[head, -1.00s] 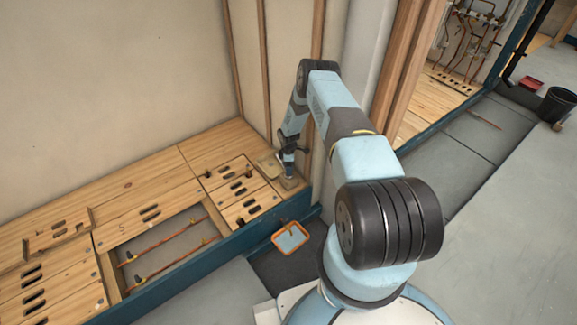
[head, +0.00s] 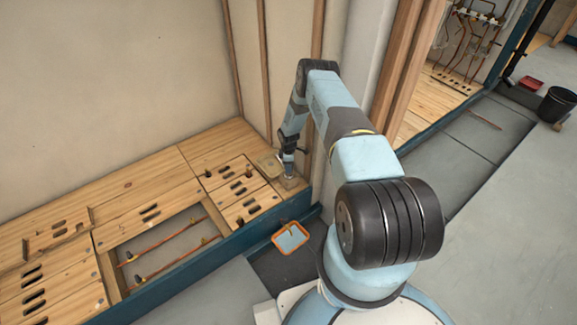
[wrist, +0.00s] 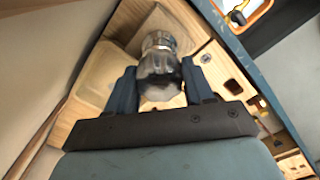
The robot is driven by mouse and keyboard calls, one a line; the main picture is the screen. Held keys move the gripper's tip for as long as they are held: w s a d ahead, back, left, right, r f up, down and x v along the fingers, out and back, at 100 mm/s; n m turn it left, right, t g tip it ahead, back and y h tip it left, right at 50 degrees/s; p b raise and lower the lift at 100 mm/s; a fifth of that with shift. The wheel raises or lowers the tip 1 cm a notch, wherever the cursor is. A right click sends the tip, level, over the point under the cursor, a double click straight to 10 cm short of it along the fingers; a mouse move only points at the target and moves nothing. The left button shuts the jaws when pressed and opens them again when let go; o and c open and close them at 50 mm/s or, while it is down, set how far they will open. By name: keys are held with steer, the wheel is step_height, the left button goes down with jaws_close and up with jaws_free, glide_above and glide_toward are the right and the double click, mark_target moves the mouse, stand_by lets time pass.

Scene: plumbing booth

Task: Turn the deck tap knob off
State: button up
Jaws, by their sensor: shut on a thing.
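The deck tap knob (wrist: 158,80) shows in the wrist view as a grey, ribbed, rounded knob below a shiny metal collar (wrist: 158,42). It sits between the two blue fingers of my gripper (wrist: 157,88), which is shut on it. In the head view my gripper (head: 288,165) points down at the far right end of the wooden deck, by the wall corner. The knob is too small and too covered by my gripper to make out there. Which way the knob is turned cannot be told.
The wooden deck (head: 140,185) has slots and an open bay with copper pipes (head: 170,242). An orange-rimmed tray (head: 291,237) lies on the floor below the deck's blue edge. Wall studs stand close behind my gripper. A black bucket (head: 557,105) stands far right.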

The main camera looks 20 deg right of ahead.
steer(key=m, duration=0.4)
steer(key=shift+w, duration=0.1)
steer(key=m, duration=0.4)
steer(key=shift+m, duration=0.3)
steer(key=m, duration=0.4)
steer(key=shift+w+r, duration=0.1)
steer(key=shift+d+m, duration=0.1)
steer(key=shift+m, duration=2.2)
steer(key=o, duration=1)
step_height(320, 180, up, 14)
steer(key=shift+f, duration=0.25)
